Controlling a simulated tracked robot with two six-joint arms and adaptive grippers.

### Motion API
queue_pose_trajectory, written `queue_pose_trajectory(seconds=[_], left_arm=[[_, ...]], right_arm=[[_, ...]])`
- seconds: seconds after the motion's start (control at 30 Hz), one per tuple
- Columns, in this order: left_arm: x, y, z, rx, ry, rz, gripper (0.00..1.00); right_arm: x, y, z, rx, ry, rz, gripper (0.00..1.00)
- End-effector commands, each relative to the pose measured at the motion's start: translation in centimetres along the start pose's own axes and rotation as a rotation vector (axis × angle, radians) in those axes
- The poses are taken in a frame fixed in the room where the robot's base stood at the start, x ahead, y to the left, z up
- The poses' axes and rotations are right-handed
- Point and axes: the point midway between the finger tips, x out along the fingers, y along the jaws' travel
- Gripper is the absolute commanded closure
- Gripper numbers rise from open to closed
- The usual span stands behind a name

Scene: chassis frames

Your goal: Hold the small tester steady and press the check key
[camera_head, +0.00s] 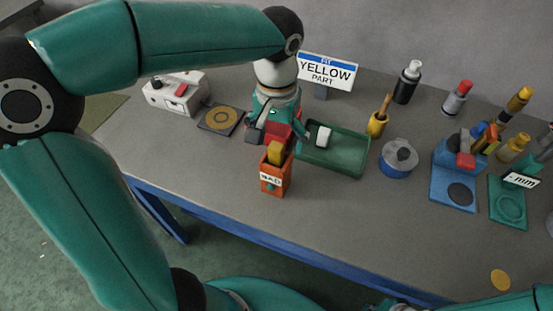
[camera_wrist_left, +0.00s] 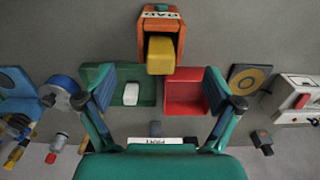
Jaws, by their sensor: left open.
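The small tester (camera_head: 177,93) is a white box with a red key (camera_head: 181,90) on its front, at the back left of the bench. It also shows at the right edge of the left wrist view (camera_wrist_left: 298,100), where the red key is visible. My left gripper (camera_head: 277,138) points down over the middle of the bench, to the right of the tester and apart from it. Its two fingers are spread and empty in the left wrist view (camera_wrist_left: 158,92). My right gripper is not visible; only part of that arm shows at the lower right.
An orange bin (camera_head: 273,186) marked BAD holds a yellow block close to my left gripper. A green tray (camera_head: 345,160) with a white piece and a red tray (camera_wrist_left: 185,108) lie beneath it. A ringed dark pad (camera_head: 208,125) lies beside the tester. The front bench is mostly clear.

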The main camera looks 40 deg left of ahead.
Motion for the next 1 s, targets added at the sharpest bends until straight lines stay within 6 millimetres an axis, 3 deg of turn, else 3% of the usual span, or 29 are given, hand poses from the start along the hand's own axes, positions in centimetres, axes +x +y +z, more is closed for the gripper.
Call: queue_pose_trajectory(seconds=[0.2, 0.43, 0.9, 1.0], left_arm=[[4.5, -0.1, 0.1, 0.000, -0.005, -0.001, 0.08], [7.8, -0.1, 0.1, -0.001, -0.004, -0.001, 0.08], [9.0, 0.0, 0.0, 0.000, 0.000, 0.001, 0.08], [9.0, 0.0, 0.0, 0.000, 0.000, 0.001, 0.23]], right_arm=[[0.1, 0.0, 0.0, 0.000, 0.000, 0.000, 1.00], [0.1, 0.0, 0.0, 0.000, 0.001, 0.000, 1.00], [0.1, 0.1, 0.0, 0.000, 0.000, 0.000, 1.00], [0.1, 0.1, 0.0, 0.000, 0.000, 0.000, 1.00]])
